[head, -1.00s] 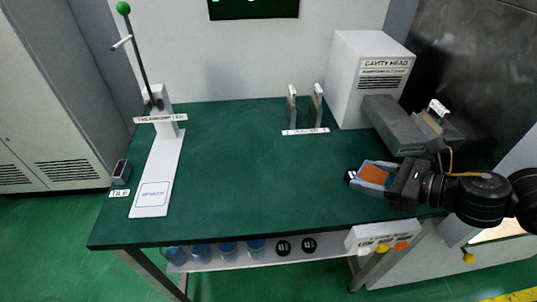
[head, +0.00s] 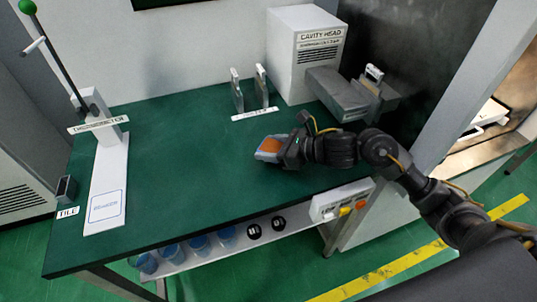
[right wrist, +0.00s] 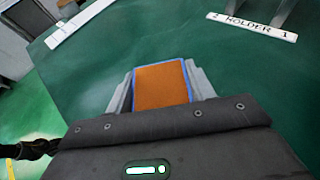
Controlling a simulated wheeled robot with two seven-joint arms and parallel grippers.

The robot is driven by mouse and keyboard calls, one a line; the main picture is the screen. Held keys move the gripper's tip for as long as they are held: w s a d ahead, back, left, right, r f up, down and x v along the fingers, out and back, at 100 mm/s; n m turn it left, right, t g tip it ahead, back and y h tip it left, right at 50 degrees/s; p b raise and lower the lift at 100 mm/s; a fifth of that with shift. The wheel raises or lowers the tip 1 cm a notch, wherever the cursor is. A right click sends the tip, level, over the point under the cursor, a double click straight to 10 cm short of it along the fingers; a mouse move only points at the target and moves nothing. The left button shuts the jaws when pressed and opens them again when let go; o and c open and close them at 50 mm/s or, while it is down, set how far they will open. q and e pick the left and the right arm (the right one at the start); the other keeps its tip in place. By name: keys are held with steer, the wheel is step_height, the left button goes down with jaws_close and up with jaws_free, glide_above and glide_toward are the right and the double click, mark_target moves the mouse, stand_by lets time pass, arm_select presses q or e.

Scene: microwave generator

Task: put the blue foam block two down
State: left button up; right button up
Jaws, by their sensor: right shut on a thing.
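The block (head: 270,146) has an orange face with a blue edge. My right gripper (head: 273,150) is shut on it over the front middle of the green table, in front of the holder. In the right wrist view the block (right wrist: 161,86) sits between the two grey fingers, orange face towards the camera. I cannot tell whether it touches the table. The holder (head: 237,91) is two thin upright grey plates behind a white label strip. In the right wrist view that strip (right wrist: 253,27) reads "2 HOLDER 1". My left gripper is not in view.
The green table (head: 180,155) is bare left of the gripper. A white cavity head box (head: 303,58) and a grey launcher-like fixture (head: 340,95) stand at the back right. A stand with a white base (head: 108,180) and upright lever is at the left. Blue cups (head: 199,246) are on the shelf below.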

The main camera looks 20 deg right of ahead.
steer(key=f, duration=0.3)
steer(key=shift+w+a+f+p, duration=0.1)
steer(key=shift+w+a+p, duration=0.1)
steer(key=shift+p, duration=0.2)
steer(key=shift+f, duration=0.35)
steer(key=shift+f+b, duration=0.1)
steer(key=shift+b, duration=0.2)
steer(key=o, duration=0.7)
steer(key=shift+o, duration=1.1)
steer(key=shift+r, duration=0.25)
steer(key=shift+s+d, duration=0.1)
steer(key=shift+d, duration=0.1)
steer(key=v, duration=0.7)
steer(key=shift+s+f+b, duration=0.1)
steer(key=shift+b, duration=0.3)
steer(key=v, duration=0.3)
steer(key=shift+s+d+r+b, duration=0.2)
steer(key=shift+d+r+b, duration=0.05)
steer(key=shift+b, duration=0.05)
steer(key=shift+s+d+r, duration=0.25)
steer(key=shift+s, duration=0.05)
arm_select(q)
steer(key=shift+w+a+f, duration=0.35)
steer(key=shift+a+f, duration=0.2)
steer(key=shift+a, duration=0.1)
